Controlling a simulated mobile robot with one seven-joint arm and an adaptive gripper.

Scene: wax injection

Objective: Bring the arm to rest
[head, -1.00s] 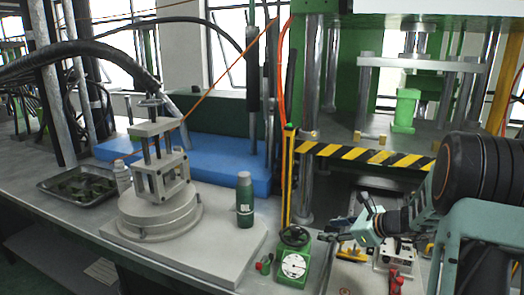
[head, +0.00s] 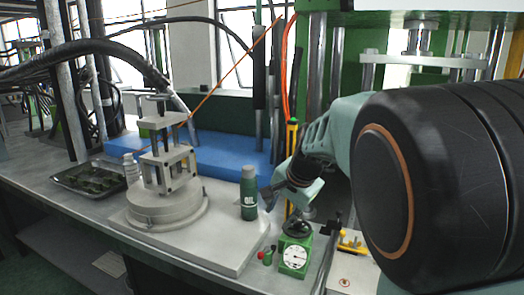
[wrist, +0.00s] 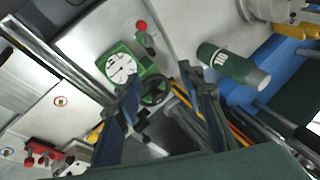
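My arm spans the right half of the head view, with a large black joint close to the camera. My gripper (head: 270,194) points down and left, just right of the green OIL bottle (head: 248,198) in the picture. In the wrist view, the two dark fingers of my gripper (wrist: 158,78) stand apart with nothing held between them. The green dial gauge (wrist: 122,68) with its handwheel shows behind the fingers, and the OIL bottle (wrist: 228,66) is to their right. The arm hides much of the press area on the right.
A round metal fixture (head: 165,200) stands on the pale plate at the left, with a dark tray (head: 62,182) farther left. The dial gauge (head: 294,256) sits at the bench's front. A blue block (head: 222,150) and upright rods are behind the bottle. Red clamps (wrist: 40,152) lie at lower left.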

